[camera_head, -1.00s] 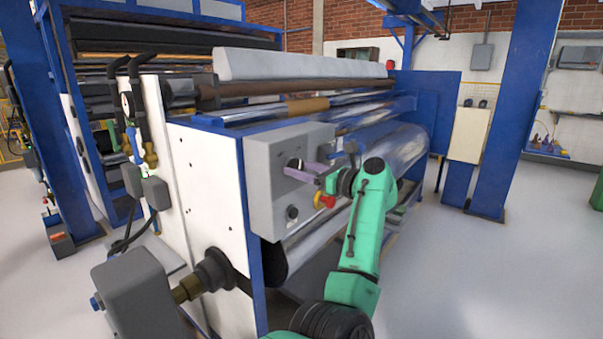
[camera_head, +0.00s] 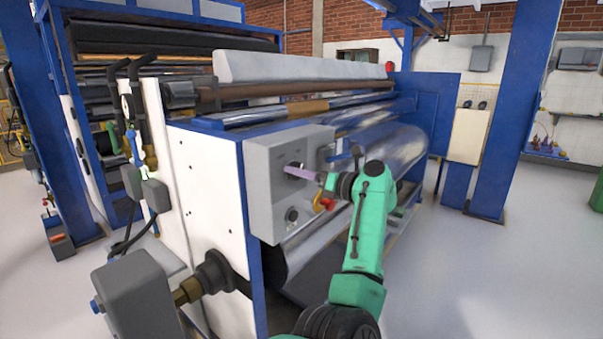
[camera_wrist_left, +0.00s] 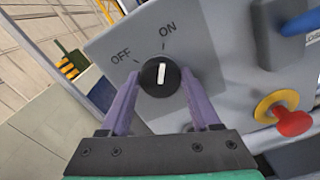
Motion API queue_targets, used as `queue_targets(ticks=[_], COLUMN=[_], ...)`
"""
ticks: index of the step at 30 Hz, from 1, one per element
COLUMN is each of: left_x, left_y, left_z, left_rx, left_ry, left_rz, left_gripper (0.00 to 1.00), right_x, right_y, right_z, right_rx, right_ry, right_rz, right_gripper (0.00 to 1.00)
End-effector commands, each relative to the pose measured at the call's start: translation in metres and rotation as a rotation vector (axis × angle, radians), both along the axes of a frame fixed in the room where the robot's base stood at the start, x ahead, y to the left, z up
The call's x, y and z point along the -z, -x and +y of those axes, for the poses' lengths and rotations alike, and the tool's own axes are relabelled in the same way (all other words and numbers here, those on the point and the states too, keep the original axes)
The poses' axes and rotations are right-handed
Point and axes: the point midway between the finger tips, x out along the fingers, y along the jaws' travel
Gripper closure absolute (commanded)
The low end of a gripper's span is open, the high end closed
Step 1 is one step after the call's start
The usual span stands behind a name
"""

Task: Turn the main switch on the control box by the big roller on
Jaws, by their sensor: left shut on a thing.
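The grey control box (camera_head: 268,158) is fixed to the machine end by the big roller (camera_head: 385,150). In the left wrist view its main switch (camera_wrist_left: 153,88) is a round black knob with a white mark. The mark points up toward the ON label (camera_wrist_left: 167,29), away from the OFF label (camera_wrist_left: 121,57). My left gripper (camera_head: 292,170) has purple fingers on both sides of the knob and is shut on it. The gripper also shows in the left wrist view (camera_wrist_left: 160,78). My right gripper is in neither view.
A red emergency button (camera_wrist_left: 293,122) on a yellow ring and a blue handle (camera_wrist_left: 300,22) sit right of the switch. A lower black knob (camera_head: 292,215) is on the box. A grey motor housing (camera_head: 140,295) juts out at the front left. The floor at right is clear.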

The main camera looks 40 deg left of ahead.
Motion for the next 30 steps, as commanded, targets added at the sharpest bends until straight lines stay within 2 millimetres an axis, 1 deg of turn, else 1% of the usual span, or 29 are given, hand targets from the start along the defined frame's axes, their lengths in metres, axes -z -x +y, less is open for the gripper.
queue_targets(ticks=[5,6,8,9,17,20,23,26,27,30], left_x=[-0.001,-0.001,-0.001,-0.001,0.000,0.001,0.004,0.005,0.005,0.004], left_y=[0.000,0.000,0.000,0.000,0.000,-0.001,-0.002,-0.002,-0.002,-0.003], left_z=[0.000,0.000,0.000,0.000,0.000,-0.007,-0.025,-0.053,-0.065,-0.096], left_rx=[0.001,0.001,0.000,0.000,0.001,0.002,0.004,0.006,0.006,0.005], left_ry=[-0.003,-0.003,-0.003,-0.003,-0.002,-0.001,0.000,-0.001,-0.001,-0.002], left_rz=[0.002,0.002,0.001,0.001,0.000,0.000,-0.001,-0.002,-0.002,-0.001], left_gripper=[0.92,0.33,0.10,0.06,0.06,0.06,0.06,0.06,0.06,0.06], right_x=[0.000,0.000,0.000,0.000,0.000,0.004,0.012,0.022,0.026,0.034], right_y=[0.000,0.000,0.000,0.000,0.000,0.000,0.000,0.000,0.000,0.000], right_z=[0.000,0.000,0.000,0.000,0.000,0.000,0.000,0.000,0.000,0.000], right_rx=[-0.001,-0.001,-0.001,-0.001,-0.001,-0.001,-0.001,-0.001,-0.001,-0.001], right_ry=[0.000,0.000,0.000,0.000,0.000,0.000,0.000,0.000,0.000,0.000], right_rz=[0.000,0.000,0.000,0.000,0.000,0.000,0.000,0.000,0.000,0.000], right_gripper=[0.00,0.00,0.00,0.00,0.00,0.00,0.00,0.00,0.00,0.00])
